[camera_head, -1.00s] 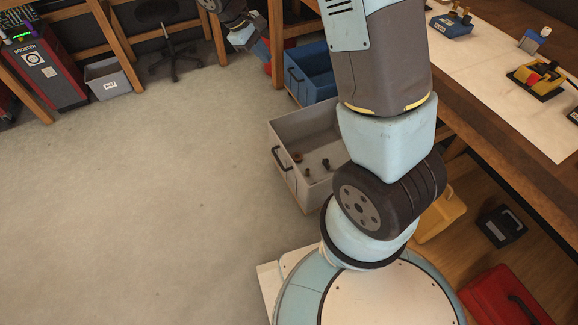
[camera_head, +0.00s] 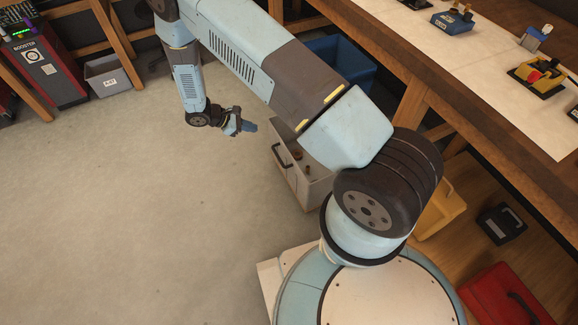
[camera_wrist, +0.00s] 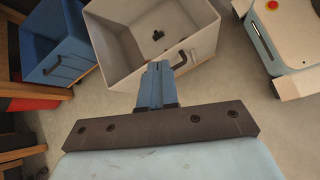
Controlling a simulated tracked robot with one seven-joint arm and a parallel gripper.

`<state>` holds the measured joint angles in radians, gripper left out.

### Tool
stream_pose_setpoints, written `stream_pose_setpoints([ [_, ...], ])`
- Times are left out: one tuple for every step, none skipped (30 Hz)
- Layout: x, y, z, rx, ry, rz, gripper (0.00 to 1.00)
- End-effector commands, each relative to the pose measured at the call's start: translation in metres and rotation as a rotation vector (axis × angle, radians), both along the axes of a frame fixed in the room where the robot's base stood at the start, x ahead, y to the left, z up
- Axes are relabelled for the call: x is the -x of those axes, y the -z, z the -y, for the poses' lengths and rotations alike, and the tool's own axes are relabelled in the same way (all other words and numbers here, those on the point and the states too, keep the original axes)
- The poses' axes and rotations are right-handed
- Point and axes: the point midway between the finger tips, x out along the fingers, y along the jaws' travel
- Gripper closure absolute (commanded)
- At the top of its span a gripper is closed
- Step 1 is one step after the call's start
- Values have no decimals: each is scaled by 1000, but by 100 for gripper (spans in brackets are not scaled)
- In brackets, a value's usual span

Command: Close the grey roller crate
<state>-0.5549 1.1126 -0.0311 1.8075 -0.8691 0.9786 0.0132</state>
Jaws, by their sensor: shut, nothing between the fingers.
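The grey roller crate (camera_head: 297,184) stands on the floor, pulled out from the workbench, open at the top. Its dark handle is on the side facing the open floor. My arm hides much of it in the head view. My gripper (camera_head: 250,126) is shut and empty, out on the handle side of the crate. In the wrist view, my gripper (camera_wrist: 158,68) overlaps the crate's near wall; I cannot tell whether it touches.
A blue crate (camera_head: 343,63) stands beyond the grey one; it also shows in the wrist view (camera_wrist: 50,40). The wooden workbench (camera_head: 425,90) runs along the right. A yellow case (camera_head: 440,212) lies under it. The floor to the left is clear.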

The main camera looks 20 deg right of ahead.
Motion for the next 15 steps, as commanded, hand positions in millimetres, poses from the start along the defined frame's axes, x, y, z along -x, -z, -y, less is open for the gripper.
stream_pose_setpoints([
  [6,21,-1,21,-29,-22,100],
  [8,31,-2,30,-45,-32,100],
  [12,44,-2,44,-66,-46,100],
  [15,54,-3,54,-82,-56,100],
  [18,65,-2,64,-98,-66,100],
  [23,78,-2,78,-120,-80,100],
  [26,88,-2,88,-137,-91,100],
  [30,98,-2,98,-152,-100,100],
  [35,112,-1,111,-174,-114,100],
  [39,122,0,120,-190,-125,100],
  [43,131,0,129,-205,-134,100],
  [47,142,1,141,-225,-145,100],
  [51,151,2,149,-239,-154,100],
  [54,158,3,155,-250,-162,100],
  [59,167,5,165,-266,-171,100],
])
